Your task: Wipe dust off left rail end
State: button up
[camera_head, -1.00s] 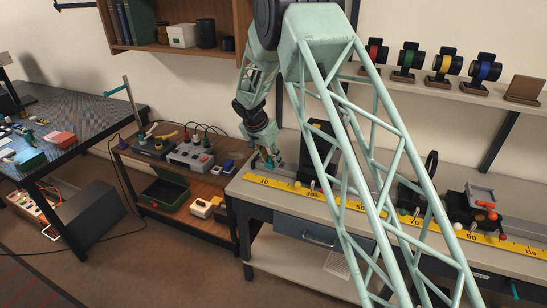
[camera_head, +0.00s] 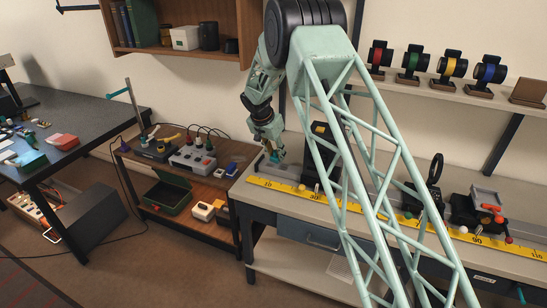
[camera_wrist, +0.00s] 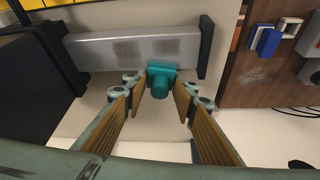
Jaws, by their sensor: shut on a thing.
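The silver rail (camera_wrist: 110,52) lies across the upper part of the wrist view, with a black end piece (camera_wrist: 207,45) at its right end. Two dull grey dust patches (camera_wrist: 126,48) show on its side face. My gripper (camera_wrist: 161,88) is shut on a teal block-like tool (camera_wrist: 160,81) with a round knob. The tool sits at the rail's lower edge; I cannot tell whether it touches. In the head view my gripper (camera_head: 277,157) is low at the left end of the rail, and the tool is small there.
A yellow scale (camera_head: 262,183) runs along the bench front. A dark upright block (camera_head: 322,150) stands on the rail, right of my gripper. A lower wooden cart (camera_head: 155,165) with a grey switch box (camera_head: 198,158) stands to the left. Coloured lens mounts line the shelf above.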

aim_at(275, 151)
notch_tip(275, 151, up, 4)
jog(key=shift+s+f, duration=0.1)
jog(key=shift+s, duration=0.05)
jog(key=shift+p, duration=0.3)
jog(key=shift+r+p, duration=0.45)
jog(key=shift+r, duration=1.75)
jog(key=shift+a, duration=0.15)
